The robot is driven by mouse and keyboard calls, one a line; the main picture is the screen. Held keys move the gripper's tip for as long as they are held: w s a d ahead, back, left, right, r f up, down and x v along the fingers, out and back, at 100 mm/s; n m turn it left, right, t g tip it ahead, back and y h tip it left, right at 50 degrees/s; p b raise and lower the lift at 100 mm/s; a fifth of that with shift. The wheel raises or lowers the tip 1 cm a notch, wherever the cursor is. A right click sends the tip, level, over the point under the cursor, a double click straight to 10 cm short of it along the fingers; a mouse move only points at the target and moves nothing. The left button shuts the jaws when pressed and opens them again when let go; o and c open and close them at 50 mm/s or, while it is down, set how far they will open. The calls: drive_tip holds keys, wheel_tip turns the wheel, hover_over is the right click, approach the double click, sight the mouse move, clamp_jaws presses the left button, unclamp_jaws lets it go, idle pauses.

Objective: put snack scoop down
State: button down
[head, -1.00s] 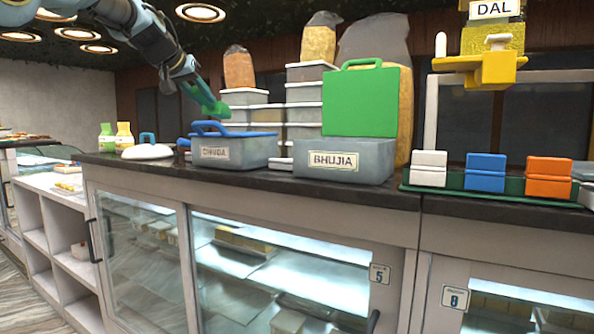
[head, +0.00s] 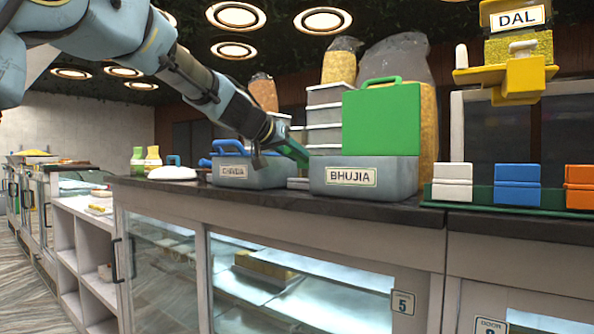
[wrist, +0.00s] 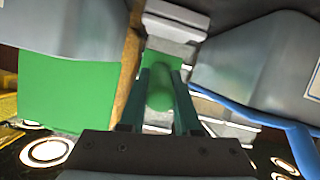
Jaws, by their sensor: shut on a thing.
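My gripper (wrist: 163,76) is shut on the green snack scoop (wrist: 160,92), which lies between its two dark teal fingers in the wrist view. In the head view my gripper (head: 284,143) reaches over the counter, in front of the stacked boxes and above the gap between the CHIVDA bin (head: 247,178) and the BHUJIA bin (head: 352,191). The scoop (head: 294,151) shows only as a small green piece at the arm's end, partly hidden. I cannot tell whether it touches anything.
The BHUJIA bin's green lid (head: 381,122) stands upright. Lidded boxes (head: 324,115) are stacked behind the gap. A blue handle (head: 229,147) rises over the CHIVDA bin. Right of BHUJIA is a green tray (head: 480,205) with coloured boxes. The dark counter (head: 420,217) has a narrow bare front strip.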

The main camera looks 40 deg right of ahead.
drive_tip(key=shift+f, duration=1.55)
drive_tip(key=shift+f+b, duration=0.2)
drive_tip(key=shift+b, duration=0.35)
drive_tip(key=c, duration=0.6)
unclamp_jaws()
drive_tip(key=shift+r, duration=0.15)
drive_tip(key=shift+a+r+p, duration=0.1)
drive_tip(key=shift+r+p, duration=0.1)
drive_tip(key=shift+p, duration=0.2)
drive_tip(key=b+v, duration=0.4)
drive_tip(key=v, duration=0.7)
drive_tip(key=shift+a, duration=0.4)
